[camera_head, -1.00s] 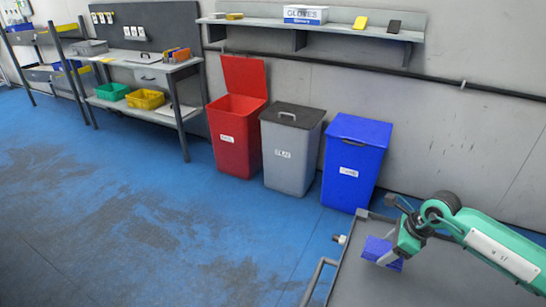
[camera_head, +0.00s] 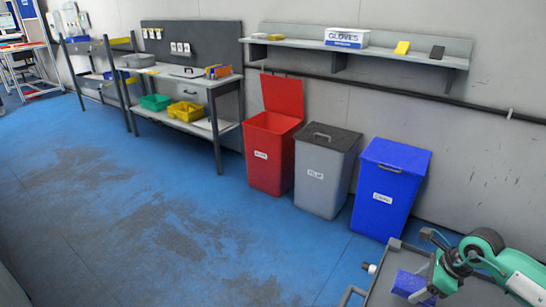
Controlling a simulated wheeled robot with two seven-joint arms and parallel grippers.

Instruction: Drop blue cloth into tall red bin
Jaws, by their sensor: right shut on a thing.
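The blue cloth (camera_head: 411,284) shows as a folded blue piece at the lower right. My right gripper (camera_head: 425,290) is shut on it and holds it above or at the grey cart; the exact height is hard to tell. The tall red bin (camera_head: 270,159) stands against the wall with its red lid raised and its mouth open. It is well ahead and to the left of my right gripper. My left gripper is out of view.
A grey bin (camera_head: 322,178) and a blue bin (camera_head: 387,193), both with lids shut, stand right of the red one. A grey cart (camera_head: 383,292) lies at lower right. A workbench (camera_head: 190,75) and wall shelf (camera_head: 390,51) stand behind. The blue floor (camera_head: 200,235) ahead is open.

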